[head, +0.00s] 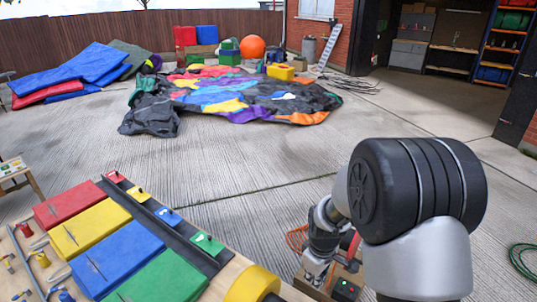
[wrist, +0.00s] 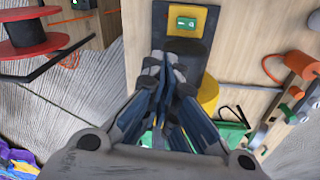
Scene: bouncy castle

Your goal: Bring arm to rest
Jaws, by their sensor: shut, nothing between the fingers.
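My arm reaches in from the lower right of the head view, over the near edge of a wooden workbench. My gripper shows in the wrist view (wrist: 166,62) with its fingers together and nothing between them. It is partly seen beside my arm in the head view (head: 314,272). In the wrist view the fingertips are over or in front of a dark round part (wrist: 187,47), below a yellow box with a green switch (wrist: 187,20). I cannot tell whether they touch it.
A workbench with red, yellow, blue (head: 118,262) and green panels fills the lower left. A red spool (wrist: 28,47) stands at the wrist view's left. An orange coil (head: 296,238) and a green hose (head: 523,260) lie on the concrete. A colourful deflated castle (head: 230,95) lies farther back.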

